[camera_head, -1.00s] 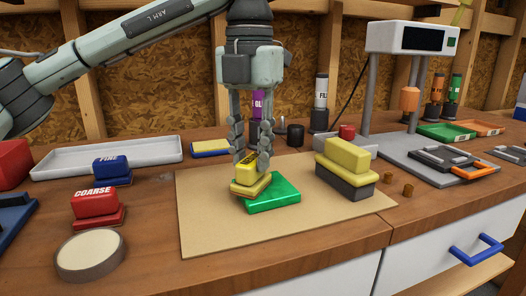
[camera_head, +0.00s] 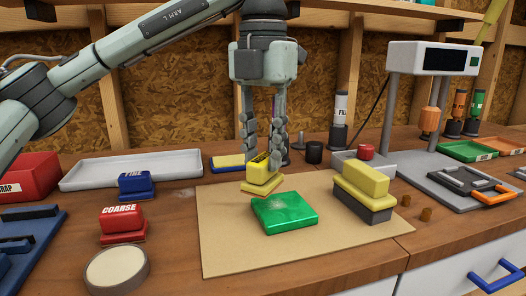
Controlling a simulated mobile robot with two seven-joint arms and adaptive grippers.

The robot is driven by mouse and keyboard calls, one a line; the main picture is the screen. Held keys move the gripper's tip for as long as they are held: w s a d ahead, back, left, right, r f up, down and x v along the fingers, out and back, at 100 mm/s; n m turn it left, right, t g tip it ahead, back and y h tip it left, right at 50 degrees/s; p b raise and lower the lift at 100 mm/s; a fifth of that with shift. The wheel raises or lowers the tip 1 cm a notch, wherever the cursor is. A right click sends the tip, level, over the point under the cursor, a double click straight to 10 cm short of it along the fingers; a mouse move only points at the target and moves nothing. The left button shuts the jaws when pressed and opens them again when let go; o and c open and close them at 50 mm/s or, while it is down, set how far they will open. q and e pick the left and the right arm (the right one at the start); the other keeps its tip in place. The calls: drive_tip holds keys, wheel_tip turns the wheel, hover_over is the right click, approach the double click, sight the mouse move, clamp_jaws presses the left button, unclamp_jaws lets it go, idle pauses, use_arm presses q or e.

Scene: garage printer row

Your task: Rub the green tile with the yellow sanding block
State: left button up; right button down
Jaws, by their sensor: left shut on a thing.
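The green tile (camera_head: 284,213) lies flat on the tan mat (camera_head: 230,245), its top fully in view with faint pale marks. My left gripper (camera_head: 264,150) points down and is shut on the yellow sanding block (camera_head: 261,181). The block, with a dark-lettered top and a wider lower part, is tilted a little. It shows just behind the tile's back left corner; I cannot tell whether it is raised or touching anything. My right gripper is not in view.
A larger yellow block on a grey base (camera_head: 364,205) stands at the mat's right. Red COARSE (camera_head: 122,220) and blue FINE (camera_head: 136,186) blocks, a round pad (camera_head: 116,268) and a white tray (camera_head: 130,169) stand left. The mat's front is clear.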

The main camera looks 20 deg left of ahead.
use_arm(q)
drive_tip(key=shift+r+p, duration=0.5)
drive_tip(key=shift+r, duration=0.4)
wheel_tip(320, 180, up, 2)
drive_tip(key=shift+p, duration=0.45)
drive_tip(key=shift+r, duration=0.5)
drive_tip(key=shift+f, duration=0.1)
